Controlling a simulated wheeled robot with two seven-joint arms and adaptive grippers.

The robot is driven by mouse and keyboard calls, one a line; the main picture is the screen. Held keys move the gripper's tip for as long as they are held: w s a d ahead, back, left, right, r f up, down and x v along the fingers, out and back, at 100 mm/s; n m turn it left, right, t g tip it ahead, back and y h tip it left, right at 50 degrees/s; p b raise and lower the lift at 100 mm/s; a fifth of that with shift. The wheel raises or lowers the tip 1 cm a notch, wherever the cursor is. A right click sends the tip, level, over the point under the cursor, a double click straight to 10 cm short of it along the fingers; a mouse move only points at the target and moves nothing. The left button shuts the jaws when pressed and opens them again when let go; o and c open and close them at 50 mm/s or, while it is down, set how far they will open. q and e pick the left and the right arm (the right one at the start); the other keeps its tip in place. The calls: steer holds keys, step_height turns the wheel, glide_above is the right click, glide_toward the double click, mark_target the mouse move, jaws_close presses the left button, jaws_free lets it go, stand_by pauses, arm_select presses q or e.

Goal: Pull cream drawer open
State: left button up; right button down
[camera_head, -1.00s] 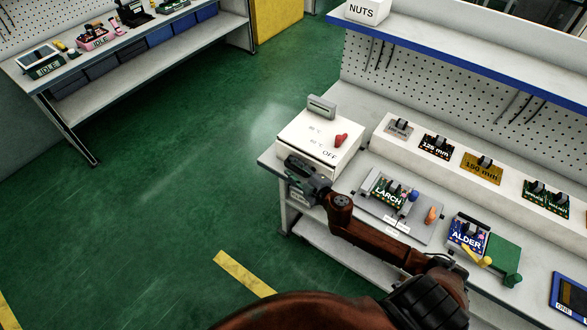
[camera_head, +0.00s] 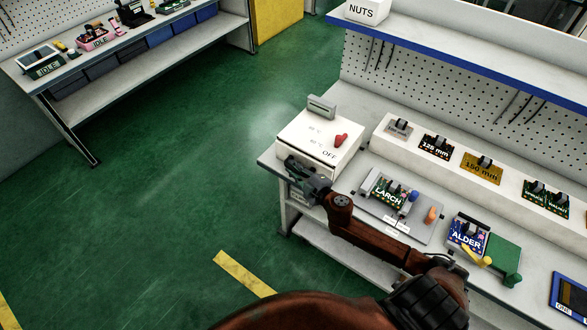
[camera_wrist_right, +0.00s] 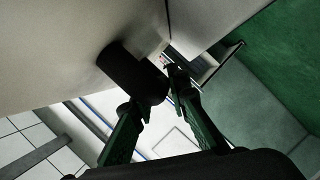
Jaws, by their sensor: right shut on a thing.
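The cream box with the drawer (camera_head: 309,139) stands at the left end of the workbench, with a red knob and the word OFF on its top. My right gripper (camera_head: 292,166) is at its front face in the head view. In the right wrist view, a dark round handle (camera_wrist_right: 133,72) stands out from the cream surface, between the green fingers of my right gripper (camera_wrist_right: 158,92). The gripper is shut on this handle. My arm hides part of the front, and I cannot tell whether the drawer is out at all. My left gripper is not in view.
A grey fixture with the LARCH board (camera_head: 388,192) lies right of the box, close to my right arm. The ALDER board (camera_head: 467,235) is further right. A raised shelf (camera_head: 460,160) holds several boards behind. The green floor (camera_head: 190,170) left of the bench is clear.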

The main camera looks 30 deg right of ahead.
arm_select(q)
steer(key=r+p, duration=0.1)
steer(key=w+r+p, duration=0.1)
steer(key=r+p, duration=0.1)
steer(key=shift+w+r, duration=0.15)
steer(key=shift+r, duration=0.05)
arm_select(e)
steer(key=s+a, duration=0.3)
steer(key=a, duration=0.4)
steer(key=s+a, duration=0.2)
steer(key=a, duration=0.5)
steer(key=shift+s, duration=0.4)
steer(key=shift+f, duration=0.1)
steer(key=c, duration=1.8)
jaws_free()
steer(key=shift+d, duration=0.1)
steer(key=shift+c, duration=0.2)
steer(key=v, duration=1.2)
